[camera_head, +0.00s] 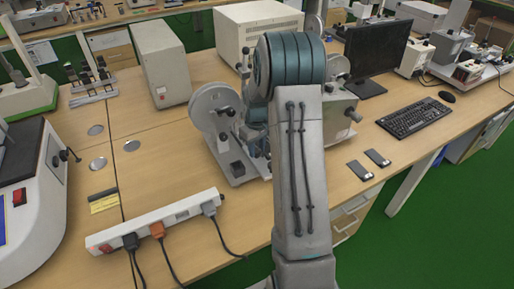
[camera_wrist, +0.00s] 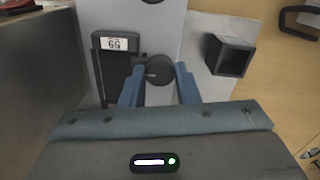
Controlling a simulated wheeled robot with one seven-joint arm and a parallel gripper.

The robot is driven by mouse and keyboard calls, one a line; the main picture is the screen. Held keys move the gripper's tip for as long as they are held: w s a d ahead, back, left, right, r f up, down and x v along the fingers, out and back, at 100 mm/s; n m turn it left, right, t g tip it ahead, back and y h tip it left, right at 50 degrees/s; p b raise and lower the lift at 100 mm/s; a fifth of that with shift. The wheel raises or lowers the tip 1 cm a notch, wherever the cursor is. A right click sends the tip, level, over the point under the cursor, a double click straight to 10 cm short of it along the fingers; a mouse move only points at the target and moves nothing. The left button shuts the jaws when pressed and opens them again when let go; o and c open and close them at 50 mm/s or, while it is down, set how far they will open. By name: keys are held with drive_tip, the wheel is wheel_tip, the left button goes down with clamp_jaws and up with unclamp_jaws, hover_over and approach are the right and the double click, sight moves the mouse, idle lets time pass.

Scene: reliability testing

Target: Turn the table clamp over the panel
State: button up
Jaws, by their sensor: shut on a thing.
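A dark round clamp knob (camera_wrist: 160,72) sits between the two blue fingers of my gripper (camera_wrist: 159,78) in the wrist view, and the fingers are shut on it. Just left of it, a dark flat panel (camera_wrist: 112,75) with a white label lies on a light grey base plate (camera_wrist: 150,20). I cannot tell how far the clamp reaches over the panel. In the head view, the test machine with a grey disc (camera_head: 212,105) stands on the table. My arm hides my gripper and the clamp there.
A square dark hollow block (camera_wrist: 230,56) stands right of the knob. A white power strip (camera_head: 155,222) with plugged cables lies at the table front. Two phones (camera_head: 360,170) and a keyboard (camera_head: 414,117) lie to the right. A grey box (camera_head: 160,62) stands behind. The left-middle tabletop is mostly clear.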

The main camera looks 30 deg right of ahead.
sight(257, 151)
drive_tip(key=o, duration=1)
drive_tip(key=shift+c, duration=0.2)
wheel_tip(257, 151, up, 14)
